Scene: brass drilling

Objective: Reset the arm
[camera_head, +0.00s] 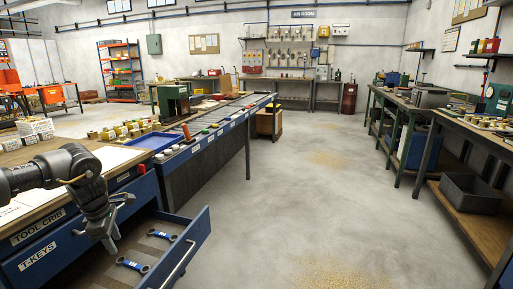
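My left arm comes in from the left edge, and its dark gripper (107,232) points down over the left part of an open blue drawer (190,250). The fingers look spread apart, with nothing seen between them. Blue-handled tools (132,265) lie on the drawer floor to the right of the gripper, apart from it. My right gripper and arm do not show.
The workbench (115,157) behind my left arm carries a blue tray (153,142) and several brass parts (120,130). The drawer juts into the aisle. The concrete floor (310,190) is clear. Benches (440,125) line the right side, with a grey bin (472,193) on a lower shelf.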

